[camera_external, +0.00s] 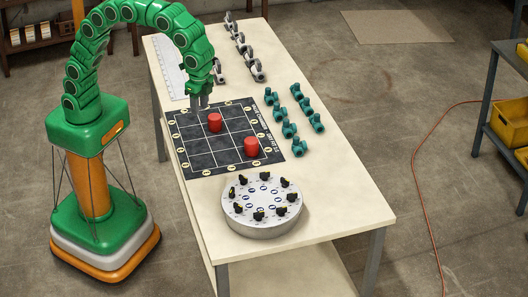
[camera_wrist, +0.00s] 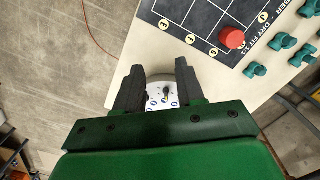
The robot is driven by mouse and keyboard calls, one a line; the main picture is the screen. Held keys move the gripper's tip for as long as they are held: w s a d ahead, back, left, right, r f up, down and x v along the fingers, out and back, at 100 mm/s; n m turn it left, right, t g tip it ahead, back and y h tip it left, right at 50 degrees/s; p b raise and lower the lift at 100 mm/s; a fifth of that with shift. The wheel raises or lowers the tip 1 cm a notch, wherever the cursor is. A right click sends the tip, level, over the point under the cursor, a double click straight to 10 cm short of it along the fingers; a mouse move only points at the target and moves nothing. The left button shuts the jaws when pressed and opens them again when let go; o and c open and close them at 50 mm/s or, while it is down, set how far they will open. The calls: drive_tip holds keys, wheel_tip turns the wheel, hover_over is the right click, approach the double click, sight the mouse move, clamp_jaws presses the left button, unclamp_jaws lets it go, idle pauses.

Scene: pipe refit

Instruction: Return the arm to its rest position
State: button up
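My green segmented arm (camera_external: 96,49) arches from its base beside the table and bends down over the table. My gripper (camera_external: 200,102) points down near the far edge of the black grid mat (camera_external: 193,158). In the wrist view the two dark fingers of my gripper (camera_wrist: 157,88) stand apart with nothing held between them. Part of the round white turntable (camera_wrist: 155,100) shows through the gap, well beyond the fingers. The gripper's exact height above the table is hard to tell.
Two red cylinders (camera_external: 214,122) (camera_external: 251,147) stand on the mat. Teal fittings (camera_external: 289,129) stand right of it; grey fittings (camera_external: 244,49) are lined up at the back. The round turntable (camera_external: 262,230) with black pieces is at the front. Floor around the table (camera_external: 340,200) is mostly open.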

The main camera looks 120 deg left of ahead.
drive_tip(key=s+a+r+n, duration=0.1)
drive_tip(key=s+r, duration=0.1)
drive_tip(key=s, duration=0.9)
drive_tip(key=s+a+r, duration=0.1)
drive_tip(key=s, duration=0.9)
drive_tip(key=s+f, duration=0.2)
drive_tip(key=s, duration=0.9)
drive_tip(key=s+f+g, duration=0.1)
drive_tip(key=s+f, duration=0.2)
drive_tip(key=s, duration=0.9)
drive_tip(key=shift+s+n, duration=0.25)
drive_tip(key=shift+n, duration=0.05)
drive_tip(key=shift+d, duration=0.1)
